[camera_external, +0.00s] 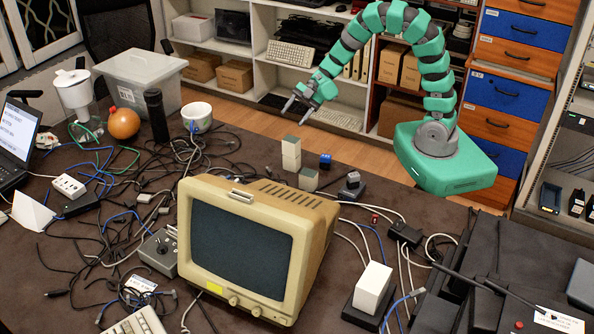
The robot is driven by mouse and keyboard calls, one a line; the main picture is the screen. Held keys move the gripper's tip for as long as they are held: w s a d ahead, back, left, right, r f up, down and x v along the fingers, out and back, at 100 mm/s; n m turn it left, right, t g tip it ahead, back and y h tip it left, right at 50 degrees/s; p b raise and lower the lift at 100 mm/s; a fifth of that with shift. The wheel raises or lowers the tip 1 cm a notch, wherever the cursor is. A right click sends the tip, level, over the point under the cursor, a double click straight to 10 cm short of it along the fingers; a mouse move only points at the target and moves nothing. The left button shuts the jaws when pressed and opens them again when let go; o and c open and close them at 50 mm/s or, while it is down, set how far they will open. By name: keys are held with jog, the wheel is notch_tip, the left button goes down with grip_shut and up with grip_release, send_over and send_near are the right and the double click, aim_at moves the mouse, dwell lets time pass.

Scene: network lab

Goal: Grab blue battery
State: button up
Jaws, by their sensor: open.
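A small blue block (325,161), which looks like the blue battery, rests on the dark table behind the old monitor. It is too small to make out details. My gripper (295,113) is in the air above the far side of the table, up and to the left of the blue block. Its two fingers are spread, point down and to the left, and hold nothing. The gripper is apart from everything on the table.
A pale stacked block (291,153) stands just left of the blue block, and a grey-topped block (308,179) is in front. A small dark device (352,185) sits to the right. The beige monitor (258,246) fills the middle. Tangled cables (110,205) cover the left side.

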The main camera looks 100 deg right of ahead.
jog(key=s+a+f+g+y, duration=0.2)
jog(key=s+a+f+y, duration=0.15)
jog(key=s+f, duration=0.4)
jog(key=y, duration=0.2)
send_near(325, 162)
jog(key=shift+m+g, duration=0.3)
jog(key=shift+g, duration=0.1)
jog(key=b+x, duration=0.1)
jog(key=x, duration=0.1)
jog(key=f+b+x, duration=0.1)
jog(key=x, duration=0.2)
jog(key=shift+w+d+b, duration=0.1)
jog(key=shift+b, duration=0.3)
jog(key=shift+b+x, duration=1)
jog(key=shift+x, duration=1.8)
jog(key=shift+w+r, duration=0.2)
jog(key=c, duration=1.1)
